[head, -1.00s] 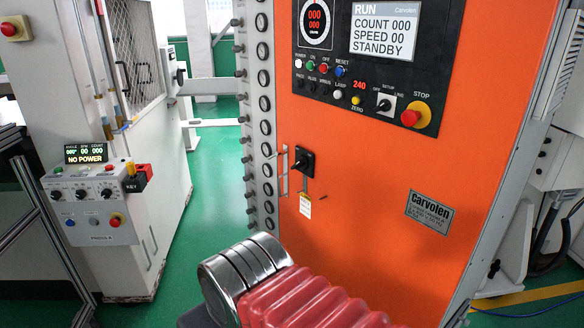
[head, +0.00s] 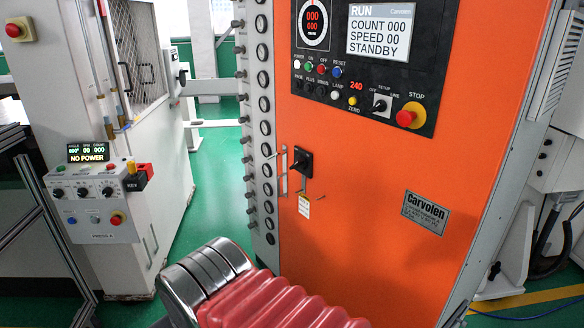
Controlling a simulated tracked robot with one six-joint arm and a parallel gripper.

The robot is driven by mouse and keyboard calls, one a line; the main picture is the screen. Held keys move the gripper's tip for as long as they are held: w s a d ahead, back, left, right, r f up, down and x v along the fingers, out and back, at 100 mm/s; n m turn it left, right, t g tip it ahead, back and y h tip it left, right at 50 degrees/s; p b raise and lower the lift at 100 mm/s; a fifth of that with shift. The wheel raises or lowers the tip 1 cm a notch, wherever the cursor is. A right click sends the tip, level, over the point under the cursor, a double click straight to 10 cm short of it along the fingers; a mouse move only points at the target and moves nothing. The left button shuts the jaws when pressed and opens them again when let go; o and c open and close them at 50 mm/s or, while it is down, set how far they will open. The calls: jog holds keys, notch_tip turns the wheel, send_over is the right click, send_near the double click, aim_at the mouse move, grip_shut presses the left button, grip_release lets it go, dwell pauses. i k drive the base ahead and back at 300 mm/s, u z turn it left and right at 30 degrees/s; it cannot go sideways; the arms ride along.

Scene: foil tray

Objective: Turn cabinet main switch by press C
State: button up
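The orange cabinet (head: 350,225) fills the centre and right in the head view. On its front is a black rotary switch (head: 301,162) on a square black plate, with a small handle pointing to the lower left. A white and yellow tag (head: 304,206) hangs just below it. No label reading press C is legible on this cabinet. My arm, with a red ribbed sleeve and silver rings, rises from the bottom centre, below the switch and apart from it in the picture. My gripper's fingers do not show in this view.
The upper panel has a screen (head: 380,28) reading RUN and STANDBY, several buttons and a red STOP button (head: 406,117). A thin bar handle (head: 284,171) is left of the switch. A grey press console (head: 92,200) reading NO POWER stands left. Green floor (head: 212,200) lies between.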

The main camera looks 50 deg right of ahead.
aim_at(301, 163)
jog(key=u, duration=0.05)
jog(key=i, duration=1)
jog(key=z, duration=0.05)
